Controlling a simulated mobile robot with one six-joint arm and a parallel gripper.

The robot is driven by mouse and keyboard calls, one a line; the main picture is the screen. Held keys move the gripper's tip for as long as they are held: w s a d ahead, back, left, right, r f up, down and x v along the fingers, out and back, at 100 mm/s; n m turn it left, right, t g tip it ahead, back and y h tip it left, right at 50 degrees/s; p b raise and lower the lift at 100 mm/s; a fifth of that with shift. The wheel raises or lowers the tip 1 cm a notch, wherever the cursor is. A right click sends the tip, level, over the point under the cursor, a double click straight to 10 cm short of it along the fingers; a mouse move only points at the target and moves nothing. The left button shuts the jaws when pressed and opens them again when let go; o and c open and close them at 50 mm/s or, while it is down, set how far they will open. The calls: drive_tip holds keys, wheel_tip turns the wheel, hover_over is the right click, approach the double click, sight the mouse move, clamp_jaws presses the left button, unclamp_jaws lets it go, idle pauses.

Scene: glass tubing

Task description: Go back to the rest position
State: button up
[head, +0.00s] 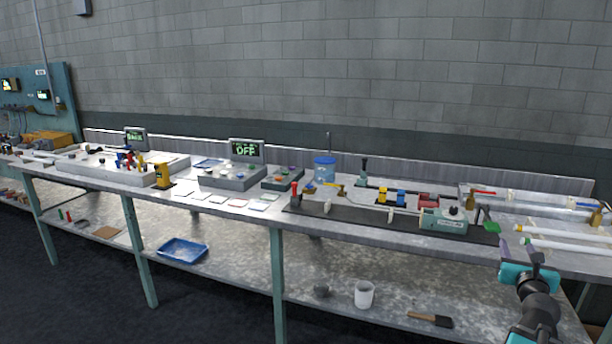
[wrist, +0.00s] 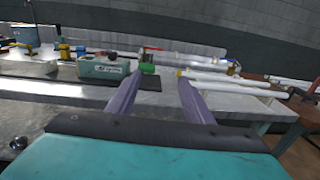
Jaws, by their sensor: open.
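My gripper (head: 521,251) is at the lower right of the head view, in front of the bench's front edge near its right end. Its two purple fingers are apart with nothing between them, and they show in the wrist view (wrist: 156,92) pointing toward the bench. Beyond the fingertips stand a green block (wrist: 148,68) and a teal box with a dark knob (head: 444,220). Glass tubes (head: 566,233) lie on the bench to the right of the fingers.
The long bench (head: 330,238) carries a display reading OFF (head: 247,151), a blue-lidded jar (head: 325,170) and valve fittings. The lower shelf holds a blue tray (head: 182,250), a white cup (head: 363,294) and a brush (head: 430,319). The floor in front is clear.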

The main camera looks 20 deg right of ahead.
drive_tip(key=w+a+f+n+y, duration=0.2)
drive_tip(key=w+a+f+y, duration=0.2)
drive_tip(key=w+a+f, duration=0.55)
drive_tip(key=w+a+f+n+y, duration=0.25)
drive_tip(key=w+a+f, duration=0.45)
drive_tip(key=a+f, duration=0.45)
drive_tip(key=s+a+f+n+g+y, duration=0.1)
drive_tip(key=a+f+n+g+y, duration=0.3)
drive_tip(key=a+f, duration=0.75)
drive_tip(key=a+f+n+y, duration=0.3)
drive_tip(key=a+f+n, duration=0.35)
drive_tip(key=a, duration=0.85)
drive_tip(key=s+a+f+n+g+y, duration=0.2)
drive_tip(key=s+a+f+n+g, duration=0.8)
drive_tip(key=s+a+f, duration=0.85)
drive_tip(key=s+d+f+n+g+h, duration=0.2)
drive_tip(key=s+d+n, duration=0.1)
drive_tip(key=s+n, duration=0.6)
drive_tip(key=s+d+f+n+g+h, duration=0.2)
drive_tip(key=s+d+n+g, duration=0.1)
drive_tip(key=s+n, duration=0.6)
drive_tip(key=shift+s+d+f+n, duration=0.3)
drive_tip(key=shift+s+d, duration=0.35)
drive_tip(key=shift+s, duration=0.3)
